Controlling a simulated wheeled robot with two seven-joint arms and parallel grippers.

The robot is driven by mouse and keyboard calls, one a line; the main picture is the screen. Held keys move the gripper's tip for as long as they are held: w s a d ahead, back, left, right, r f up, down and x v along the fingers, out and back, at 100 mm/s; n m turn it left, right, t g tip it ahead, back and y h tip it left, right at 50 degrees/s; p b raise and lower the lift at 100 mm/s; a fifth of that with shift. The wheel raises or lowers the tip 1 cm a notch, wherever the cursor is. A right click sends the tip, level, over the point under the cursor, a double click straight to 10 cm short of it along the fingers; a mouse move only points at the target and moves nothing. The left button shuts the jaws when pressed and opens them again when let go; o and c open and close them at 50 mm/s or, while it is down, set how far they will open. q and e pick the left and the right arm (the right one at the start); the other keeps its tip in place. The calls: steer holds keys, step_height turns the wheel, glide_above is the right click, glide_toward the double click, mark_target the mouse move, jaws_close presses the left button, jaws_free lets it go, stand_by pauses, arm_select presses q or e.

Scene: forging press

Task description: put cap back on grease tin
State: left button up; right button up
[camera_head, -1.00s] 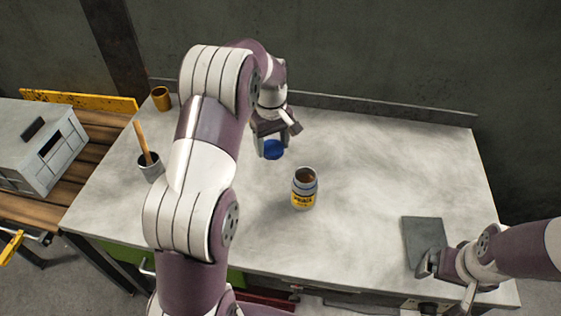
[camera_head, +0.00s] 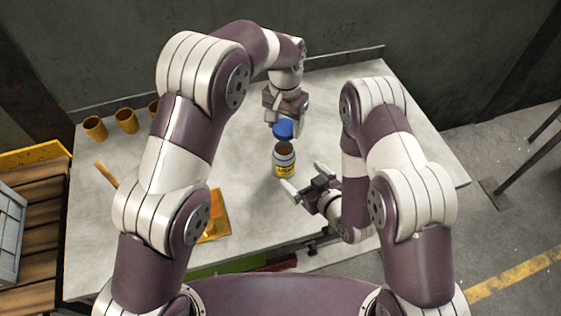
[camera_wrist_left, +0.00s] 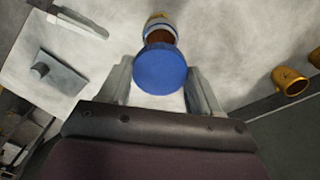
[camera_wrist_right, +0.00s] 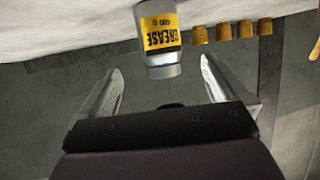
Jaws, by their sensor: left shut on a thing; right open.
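The yellow-labelled grease tin (camera_head: 285,170) stands upright and open on the grey bench, brown grease showing in its mouth. My left gripper (camera_head: 283,118) is shut on the blue cap (camera_head: 283,130) and holds it just above and behind the tin's mouth. In the left wrist view the cap (camera_wrist_left: 161,70) sits between the fingers and overlaps part of the tin (camera_wrist_left: 160,27). My right gripper (camera_head: 304,180) is open and empty, close to the tin's right front side. In the right wrist view the tin (camera_wrist_right: 160,42) lies ahead, between and beyond the open fingers (camera_wrist_right: 160,72).
Several yellow-brown cups (camera_head: 126,121) stand along the bench's back left. A wooden handle (camera_head: 107,173) and a yellow item (camera_head: 217,220) are partly behind my left arm. A grey plate with a knob (camera_wrist_left: 55,80) lies on the bench.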

arm_select(q)
steer(key=shift+a, duration=0.1)
arm_select(e)
steer(key=x, duration=1.2)
steer(key=shift+a, duration=0.1)
steer(key=c, duration=1.5)
arm_select(q)
glide_above(284, 152)
steer(key=shift+f, duration=2.45)
